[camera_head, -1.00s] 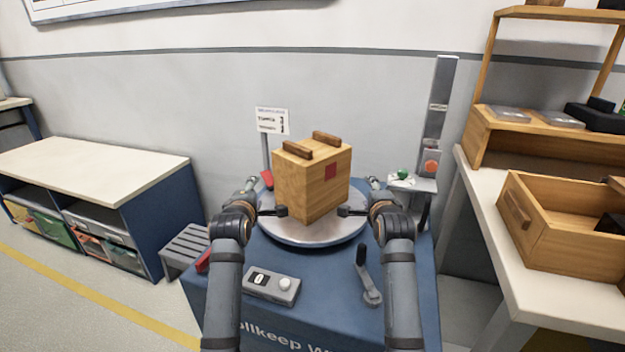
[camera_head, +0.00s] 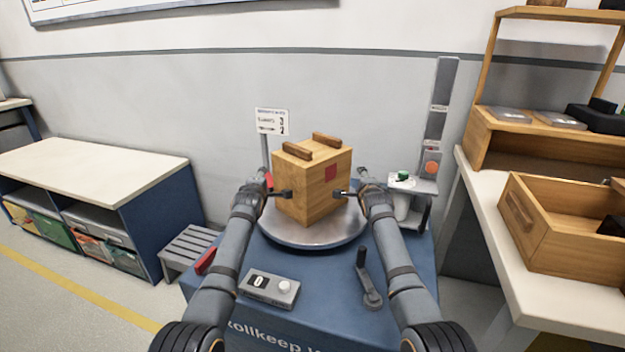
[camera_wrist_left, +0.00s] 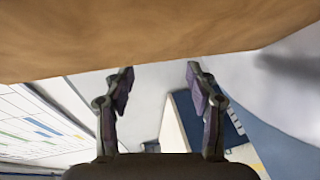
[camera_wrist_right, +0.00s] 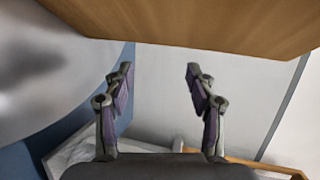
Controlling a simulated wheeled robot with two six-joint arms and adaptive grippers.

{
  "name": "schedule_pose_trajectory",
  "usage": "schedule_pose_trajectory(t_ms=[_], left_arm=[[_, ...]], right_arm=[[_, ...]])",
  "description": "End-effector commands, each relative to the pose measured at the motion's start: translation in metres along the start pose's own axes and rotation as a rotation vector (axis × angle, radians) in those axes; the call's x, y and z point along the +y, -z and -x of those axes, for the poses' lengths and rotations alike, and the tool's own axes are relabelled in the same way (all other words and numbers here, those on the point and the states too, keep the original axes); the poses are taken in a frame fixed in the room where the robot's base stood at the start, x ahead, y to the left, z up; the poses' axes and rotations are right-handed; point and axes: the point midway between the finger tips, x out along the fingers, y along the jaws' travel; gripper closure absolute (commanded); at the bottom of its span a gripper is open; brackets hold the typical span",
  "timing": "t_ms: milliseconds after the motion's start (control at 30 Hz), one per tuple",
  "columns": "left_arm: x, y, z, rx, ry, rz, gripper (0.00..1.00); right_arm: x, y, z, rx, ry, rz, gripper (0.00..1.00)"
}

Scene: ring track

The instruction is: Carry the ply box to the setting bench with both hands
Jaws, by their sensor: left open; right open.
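The ply box (camera_head: 308,195) is a wooden cube with two dark wooden bars on its top and a red square on one face. It stands on a round metal turntable (camera_head: 300,238) on a blue cabinet. My left gripper (camera_head: 287,194) is open at the box's left side. My right gripper (camera_head: 341,193) is open at its right side. In the left wrist view the box wall (camera_wrist_left: 150,35) lies just beyond the open fingers (camera_wrist_left: 160,75). In the right wrist view the box wall (camera_wrist_right: 200,22) lies just beyond the open fingers (camera_wrist_right: 160,75). I cannot tell whether either touches.
A control box (camera_head: 271,288) and a crank handle (camera_head: 368,280) are on the blue cabinet's front. A sign (camera_head: 271,122) and a grey post (camera_head: 436,130) stand behind. A pale-topped bench (camera_head: 90,168) is at left. A bench at right holds an open wooden drawer box (camera_head: 570,235).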

Motion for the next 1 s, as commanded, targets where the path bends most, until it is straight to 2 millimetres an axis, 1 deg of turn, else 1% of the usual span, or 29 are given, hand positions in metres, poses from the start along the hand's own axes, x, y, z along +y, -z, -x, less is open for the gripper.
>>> schedule_pose_trajectory(t_ms=[33,100,200,533,767,933,1000], left_arm=[[0.0,0.0,-0.004,0.0,0.001,-0.001,0.43],[0.0,-0.009,-0.003,-0.002,0.0,0.0,0.43],[0.0,-0.014,-0.002,-0.001,0.0,0.0,0.43],[0.0,-0.015,-0.002,0.0,0.001,-0.001,0.43],[-0.001,-0.028,-0.002,-0.001,0.002,0.0,0.43],[-0.001,-0.03,-0.002,-0.005,0.002,0.002,0.43],[0.002,-0.031,-0.002,-0.006,-0.003,0.003,0.43]], right_arm=[[-0.001,0.0,-0.004,0.0,0.0,0.001,0.43],[0.0,-0.009,-0.003,-0.002,0.0,0.0,0.43],[0.0,-0.014,-0.002,-0.001,0.0,0.001,0.43],[0.0,-0.015,-0.002,0.0,0.0,0.001,0.43],[0.001,-0.028,-0.002,-0.001,-0.001,0.0,0.43],[0.001,-0.031,-0.002,-0.005,-0.001,-0.002,0.43],[-0.002,-0.031,-0.002,-0.006,0.003,-0.002,0.43]])
